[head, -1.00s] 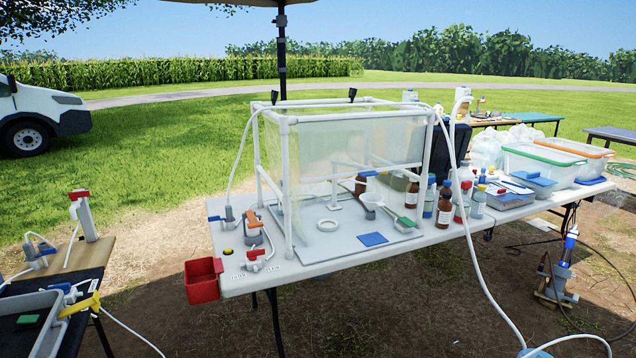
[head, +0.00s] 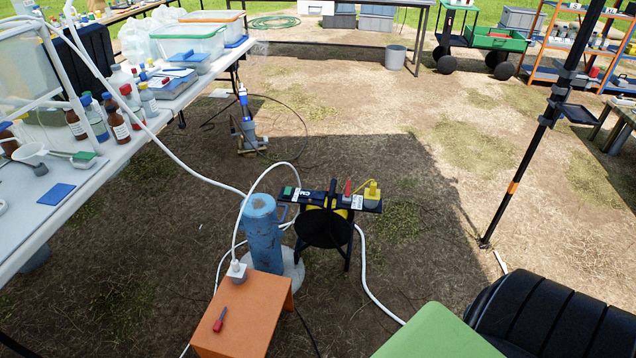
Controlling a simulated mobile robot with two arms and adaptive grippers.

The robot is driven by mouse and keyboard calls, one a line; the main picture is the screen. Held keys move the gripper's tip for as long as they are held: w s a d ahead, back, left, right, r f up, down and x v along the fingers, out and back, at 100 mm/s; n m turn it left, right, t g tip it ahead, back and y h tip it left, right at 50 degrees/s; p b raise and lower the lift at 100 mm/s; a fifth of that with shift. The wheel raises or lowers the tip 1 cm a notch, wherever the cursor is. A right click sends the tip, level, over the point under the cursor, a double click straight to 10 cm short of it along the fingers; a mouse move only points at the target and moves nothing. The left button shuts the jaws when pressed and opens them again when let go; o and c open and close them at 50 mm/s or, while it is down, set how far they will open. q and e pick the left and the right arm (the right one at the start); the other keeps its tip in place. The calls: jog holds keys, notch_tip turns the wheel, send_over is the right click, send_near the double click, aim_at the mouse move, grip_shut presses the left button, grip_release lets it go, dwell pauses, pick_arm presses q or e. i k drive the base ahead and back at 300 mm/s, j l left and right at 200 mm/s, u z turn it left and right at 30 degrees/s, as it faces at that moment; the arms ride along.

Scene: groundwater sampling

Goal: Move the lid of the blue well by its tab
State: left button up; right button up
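The blue well (head: 264,242) is an upright, worn blue cylinder on a pale round base, left of the middle in the head view. Its top (head: 260,205) is a lighter blue disc and looks covered. I cannot make out a tab on it. White hoses pass close by the well and partly cross it. Neither of my grippers is in view.
An orange stand (head: 250,310) with a red-handled tool (head: 220,320) and a white plug (head: 237,272) is in front of the well. A black stand with a power strip (head: 330,198) is to its right. The white table (head: 105,160) is at left. Hoses cross the ground.

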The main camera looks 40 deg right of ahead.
aim_at(267, 209)
jog(key=z, duration=0.95)
jog(key=i+l, duration=0.15)
